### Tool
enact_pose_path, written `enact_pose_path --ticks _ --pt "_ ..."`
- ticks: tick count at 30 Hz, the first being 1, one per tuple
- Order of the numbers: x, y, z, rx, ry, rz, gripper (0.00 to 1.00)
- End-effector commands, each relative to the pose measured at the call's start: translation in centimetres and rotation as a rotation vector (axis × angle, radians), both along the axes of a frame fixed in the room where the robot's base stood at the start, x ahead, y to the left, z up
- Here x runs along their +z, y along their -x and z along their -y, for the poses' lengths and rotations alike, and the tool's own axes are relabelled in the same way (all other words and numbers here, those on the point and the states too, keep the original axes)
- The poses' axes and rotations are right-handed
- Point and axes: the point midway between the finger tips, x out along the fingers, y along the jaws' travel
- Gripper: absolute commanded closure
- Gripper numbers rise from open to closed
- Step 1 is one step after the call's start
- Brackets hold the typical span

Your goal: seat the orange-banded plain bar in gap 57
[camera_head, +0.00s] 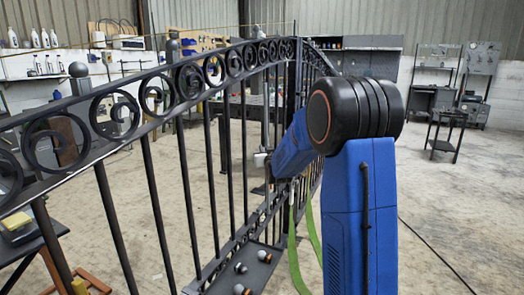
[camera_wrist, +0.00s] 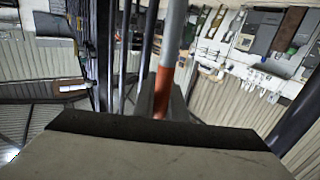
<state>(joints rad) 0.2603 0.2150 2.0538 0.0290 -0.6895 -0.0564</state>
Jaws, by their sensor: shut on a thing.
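In the wrist view the orange-banded plain bar (camera_wrist: 172,38) is a smooth grey bar with an orange band (camera_wrist: 163,88). My gripper (camera_wrist: 164,102) is shut on it at the band. Gate bars (camera_wrist: 125,50) also show left of the held bar in the wrist view. No gap number is readable, so I cannot tell which is gap 57.
A dark tray (camera_head: 222,286) with several round-ended pieces lies by the gate's foot. Green straps (camera_head: 294,255) hang beside my arm. A cable (camera_head: 435,255) runs over the floor at right. Workbenches and a small dark table (camera_head: 447,120) stand farther back. The floor between is open.

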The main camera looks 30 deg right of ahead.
Motion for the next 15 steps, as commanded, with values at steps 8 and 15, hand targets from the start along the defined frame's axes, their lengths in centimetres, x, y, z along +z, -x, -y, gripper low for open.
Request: enact_pose_path --ticks 8,15 --pt "0.2 0.8 0.6 -0.001 0.001 0.004 1.0" --pt "0.2 1.4 1.2 -0.002 0.0 0.004 1.0"
